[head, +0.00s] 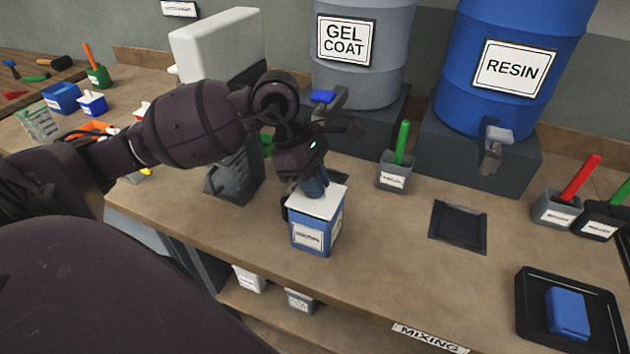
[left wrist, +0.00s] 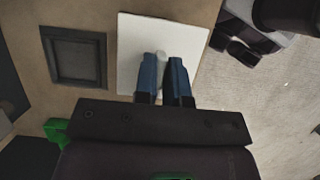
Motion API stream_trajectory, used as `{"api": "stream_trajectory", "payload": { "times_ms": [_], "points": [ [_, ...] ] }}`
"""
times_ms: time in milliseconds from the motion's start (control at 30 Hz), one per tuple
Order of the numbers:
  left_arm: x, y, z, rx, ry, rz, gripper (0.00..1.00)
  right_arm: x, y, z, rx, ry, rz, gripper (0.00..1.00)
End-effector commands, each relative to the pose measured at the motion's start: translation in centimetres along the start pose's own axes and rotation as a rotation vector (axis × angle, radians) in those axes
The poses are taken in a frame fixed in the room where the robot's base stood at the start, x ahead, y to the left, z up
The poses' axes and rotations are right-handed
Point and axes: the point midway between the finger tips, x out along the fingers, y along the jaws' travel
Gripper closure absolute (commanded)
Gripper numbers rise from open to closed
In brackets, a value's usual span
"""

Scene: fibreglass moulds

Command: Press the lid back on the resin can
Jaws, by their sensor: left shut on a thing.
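The resin can (head: 312,237) is a blue, box-shaped can with a white label, upright near the front edge of the bench. Its white square lid (head: 326,203) lies over the top of the can; I cannot tell whether it is fully seated. The lid also shows from above in the left wrist view (left wrist: 143,33), with a small pale knob in its middle. My left gripper (head: 316,190) points down at the lid, its blue fingers (left wrist: 163,72) shut on the knob. The can is hidden under the lid in the wrist view.
A gel coat drum (head: 360,75) and a blue resin drum (head: 510,60) stand behind. A grey pot with a green-handled tool (head: 394,175) is right of the can. A dark square plate (head: 459,227) and a black tray (head: 597,330) holding a blue block are farther right.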

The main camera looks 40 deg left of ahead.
Motion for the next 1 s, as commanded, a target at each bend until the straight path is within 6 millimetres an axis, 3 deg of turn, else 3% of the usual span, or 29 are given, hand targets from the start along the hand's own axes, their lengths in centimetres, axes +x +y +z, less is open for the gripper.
{"api": "stream_trajectory", "payload": {
  "times_ms": [933,967,1000],
  "points": [
    [0.04,0.02,-0.06,0.000,0.000,0.001,1.00,0.56,-0.09,-0.19,-0.002,0.008,-0.003,0.11],
    [0.04,0.02,-0.06,0.000,0.000,0.001,0.88,0.51,-0.09,-0.11,-0.002,0.006,-0.002,0.11],
    [0.04,0.02,-0.06,0.000,0.000,0.000,0.82,0.45,-0.08,0.00,-0.002,0.004,-0.002,0.11]
  ]
}}
